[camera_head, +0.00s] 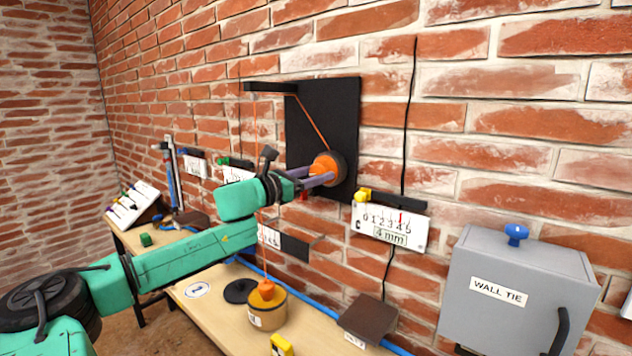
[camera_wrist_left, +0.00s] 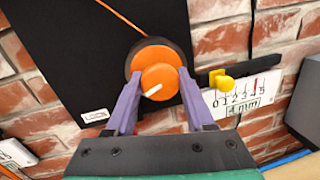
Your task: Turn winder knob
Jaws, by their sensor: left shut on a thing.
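The orange winder knob (camera_head: 327,167) sits on a dark round drum on a black wall panel (camera_head: 341,112). In the left wrist view the knob (camera_wrist_left: 159,80) faces the camera, with a short white mark pointing to its lower left. My left gripper (camera_head: 322,176) has its purple fingers on either side of the knob and is shut on it; the fingers (camera_wrist_left: 158,88) straddle it in the wrist view. An orange cord (camera_head: 310,118) runs from the drum to a black bracket (camera_head: 300,87), then down towards a tan weight (camera_head: 267,309) with an orange top. My right gripper is out of view.
A white scale card (camera_head: 390,226) reading "4 mm", with a yellow knob (camera_head: 362,195), is right of the panel. A grey "WALL TIE" box (camera_head: 520,290) stands at lower right.

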